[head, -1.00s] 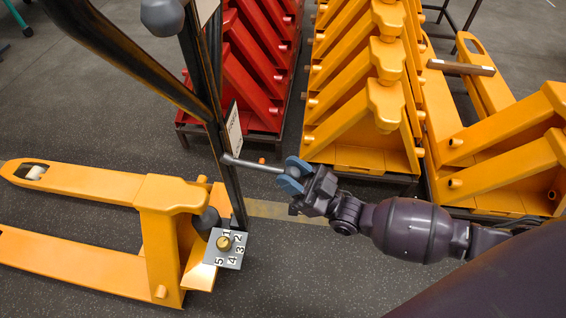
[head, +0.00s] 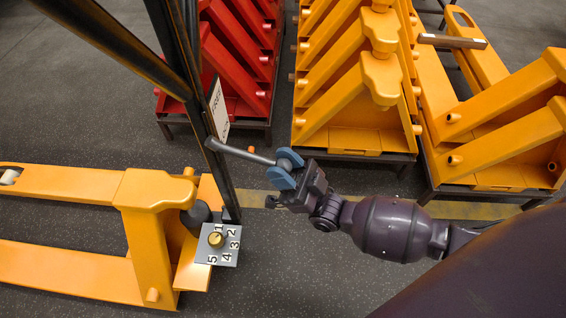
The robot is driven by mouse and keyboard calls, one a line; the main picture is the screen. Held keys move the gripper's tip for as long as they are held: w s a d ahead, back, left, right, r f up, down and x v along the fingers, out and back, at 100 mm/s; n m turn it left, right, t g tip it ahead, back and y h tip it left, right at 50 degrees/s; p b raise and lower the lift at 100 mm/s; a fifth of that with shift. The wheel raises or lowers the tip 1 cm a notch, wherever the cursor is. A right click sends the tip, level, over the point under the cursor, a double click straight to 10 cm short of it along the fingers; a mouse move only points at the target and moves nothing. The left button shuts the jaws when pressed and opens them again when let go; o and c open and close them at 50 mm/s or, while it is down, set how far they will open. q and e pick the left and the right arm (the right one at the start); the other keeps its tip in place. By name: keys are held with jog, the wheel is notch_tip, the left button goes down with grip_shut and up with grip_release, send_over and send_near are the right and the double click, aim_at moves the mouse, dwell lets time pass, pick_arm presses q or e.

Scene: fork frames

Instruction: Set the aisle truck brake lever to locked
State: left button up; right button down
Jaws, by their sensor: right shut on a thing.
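The brake lever (head: 243,154) is a thin grey rod. It runs from a pivot on the dark upright post of the yellow aisle truck (head: 150,192) out to the right, sloping slightly down. My right gripper (head: 284,168), with blue fingertips, is shut on the lever's free end and hides that end. A white label plate (head: 219,112) is on the post just above the pivot; its lettering is too small to read surely. My left gripper is out of view.
A grey plate numbered 1 to 5 with a brass knob (head: 216,240) sits low on the truck, below the lever. Red racks (head: 235,75) and yellow racks (head: 350,110) stand behind. Dark floor (head: 300,270) is open below my right arm.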

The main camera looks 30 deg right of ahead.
jog(key=c, duration=0.7)
grip_release()
jog(key=shift+f, duration=0.1)
jog(key=v, duration=1)
jog(key=shift+s+d+f, duration=0.15)
jog(key=shift+s+f, duration=0.05)
jog(key=shift+f, duration=0.1)
